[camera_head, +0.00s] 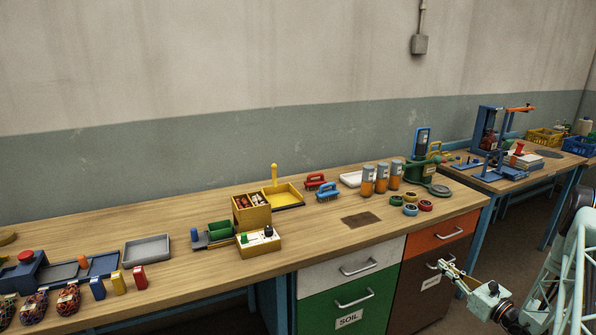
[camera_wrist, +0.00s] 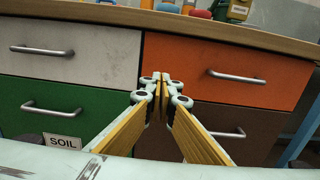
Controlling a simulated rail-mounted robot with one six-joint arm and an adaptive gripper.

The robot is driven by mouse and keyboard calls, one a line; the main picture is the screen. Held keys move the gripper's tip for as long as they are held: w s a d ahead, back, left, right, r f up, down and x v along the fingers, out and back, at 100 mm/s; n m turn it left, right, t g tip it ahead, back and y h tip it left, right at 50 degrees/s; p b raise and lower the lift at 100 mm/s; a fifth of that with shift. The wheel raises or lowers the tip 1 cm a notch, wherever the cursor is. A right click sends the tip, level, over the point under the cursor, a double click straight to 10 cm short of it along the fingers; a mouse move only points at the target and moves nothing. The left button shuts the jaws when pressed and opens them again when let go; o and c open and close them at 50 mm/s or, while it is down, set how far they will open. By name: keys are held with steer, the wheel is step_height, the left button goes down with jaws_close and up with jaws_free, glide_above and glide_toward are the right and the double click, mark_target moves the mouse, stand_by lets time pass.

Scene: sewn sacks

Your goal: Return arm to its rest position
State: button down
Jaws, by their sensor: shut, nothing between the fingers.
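My gripper (camera_head: 445,266) is in front of the drawer cabinet, at the lower right of the head view, below the bench top. It is shut and empty. In the wrist view my gripper (camera_wrist: 163,82) shows its two yellow-lined fingers meeting at the tips, pointing at the drawer fronts. My arm reaches in from the right edge of the head view. The fingertips overlap the brown drawer (camera_head: 407,293) in the picture; the exact gap to it cannot be told.
The cabinet has a white drawer (camera_head: 340,268), a green drawer (camera_head: 320,312) marked SOIL and an orange drawer (camera_head: 448,232), with protruding handles. The wooden bench top (camera_head: 200,282) holds bins, brushes and jars. A second bench (camera_head: 500,184) stands at right. Open floor lies between the benches.

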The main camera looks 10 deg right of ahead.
steer(key=a+r+n+g+y, duration=0.6)
steer(key=a+r+n, duration=0.2)
steer(key=a+r, duration=1.2)
steer(key=s+a+r+n+g, duration=0.35)
steer(key=s+a+r, duration=0.3)
steer(key=a, duration=0.45)
steer(key=s+a+r+n+g, duration=0.3)
steer(key=s+a+r+n, duration=0.25)
steer(key=a+r, duration=0.35)
steer(key=s+a+r+n+g+h, duration=0.2)
steer(key=s+a+r+n, duration=0.3)
steer(key=s, duration=0.7)
steer(key=s+a+r+n+g+h, duration=0.25)
steer(key=s+a, duration=0.35)
steer(key=s, duration=0.6)
steer(key=s+d+r+n+t+h, duration=0.1)
steer(key=s+d+n+t+h, duration=0.1)
steer(key=s, duration=0.8)
steer(key=s+d+r+n+t+h, duration=0.1)
steer(key=s+n+h, duration=0.4)
steer(key=s, duration=0.5)
steer(key=shift+s+d+r+n+t, duration=0.35)
steer(key=shift+d+r, duration=0.3)
steer(key=shift+d, duration=0.75)
